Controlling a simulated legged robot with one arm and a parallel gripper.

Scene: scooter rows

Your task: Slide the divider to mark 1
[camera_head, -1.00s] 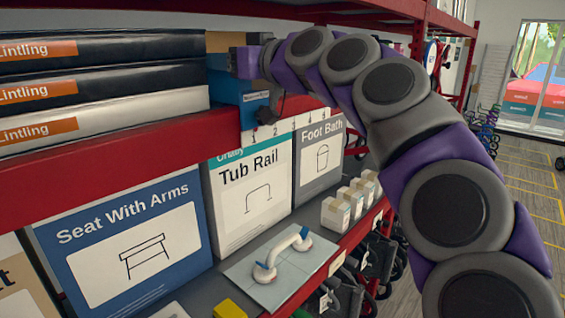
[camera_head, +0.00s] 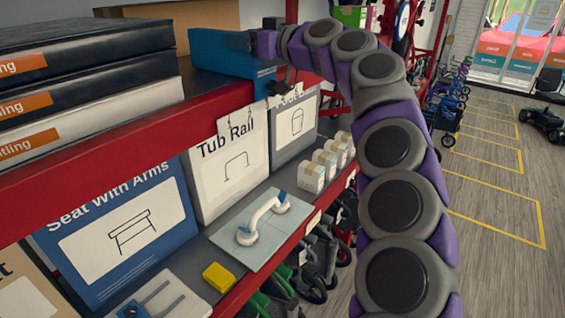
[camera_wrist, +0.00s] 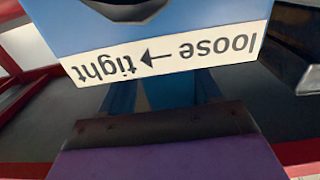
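The blue divider (camera_head: 222,53) stands upright on the upper shelf, beside the stacked black boxes. In the wrist view the divider's blue part (camera_wrist: 205,22) fills the top, with an upside-down white label (camera_wrist: 165,57) reading "loose" and "tight" with an arrow. A dark recess or knob shows at its top edge.
The red shelf edge (camera_head: 120,140) runs below the divider, with a red post (camera_head: 292,12) behind my gripper. Below are the Tub Rail box (camera_head: 228,165), a white grab bar (camera_head: 262,218) and small cartons (camera_head: 325,165).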

